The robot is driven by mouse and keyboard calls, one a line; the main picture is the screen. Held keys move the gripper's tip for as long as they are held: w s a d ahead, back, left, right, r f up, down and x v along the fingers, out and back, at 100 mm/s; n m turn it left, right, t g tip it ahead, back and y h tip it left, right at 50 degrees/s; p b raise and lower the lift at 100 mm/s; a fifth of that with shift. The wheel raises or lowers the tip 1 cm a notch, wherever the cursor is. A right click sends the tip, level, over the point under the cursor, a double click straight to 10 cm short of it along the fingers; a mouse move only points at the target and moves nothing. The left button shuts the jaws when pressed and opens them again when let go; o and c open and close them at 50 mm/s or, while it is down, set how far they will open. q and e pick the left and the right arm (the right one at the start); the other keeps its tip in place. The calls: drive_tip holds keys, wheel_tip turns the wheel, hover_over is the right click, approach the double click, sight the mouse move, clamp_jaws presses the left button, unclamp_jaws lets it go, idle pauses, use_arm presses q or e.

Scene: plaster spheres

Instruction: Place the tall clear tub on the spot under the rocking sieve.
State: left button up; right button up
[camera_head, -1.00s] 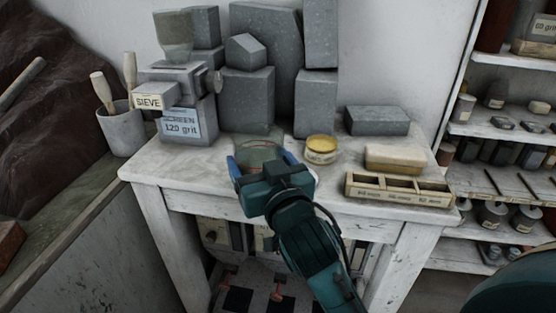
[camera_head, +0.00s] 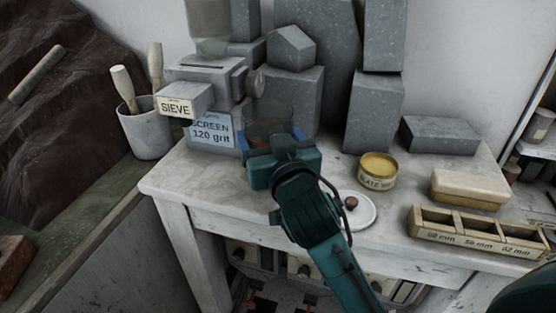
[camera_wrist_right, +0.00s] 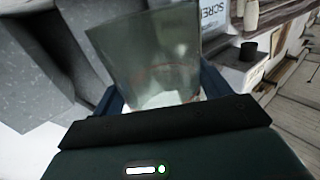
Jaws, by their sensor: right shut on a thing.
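The tall clear tub (camera_wrist_right: 158,60) is in my right gripper (camera_head: 271,138). In the right wrist view it stands between the fingers, see-through and slightly tilted in the picture. In the head view the tub (camera_head: 271,118) shows dimly behind the gripper, just right of the sieve's base. The sieve (camera_head: 205,78) is a grey device with a "SIEVE" label and a clear hopper, on a block marked "SCREEN 120 grit" (camera_head: 212,131). The spot under the sieve cannot be clearly made out. I cannot tell whether the tub touches the tabletop. My left gripper is out of view.
Grey stone blocks (camera_head: 374,112) stand behind the tub. A yellow tin (camera_head: 377,169), a white dish (camera_head: 362,212) with a brown knob, a cream block (camera_head: 468,186) and a wooden compartment tray (camera_head: 480,234) are to the right. A tool pot (camera_head: 148,134) stands left.

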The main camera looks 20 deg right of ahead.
drive_tip(key=shift+w+f+b, duration=0.1)
drive_tip(key=shift+f+b, duration=0.35)
drive_tip(key=shift+f, duration=1.9)
drive_tip(key=o, duration=1.1)
drive_tip(key=shift+r, duration=0.1)
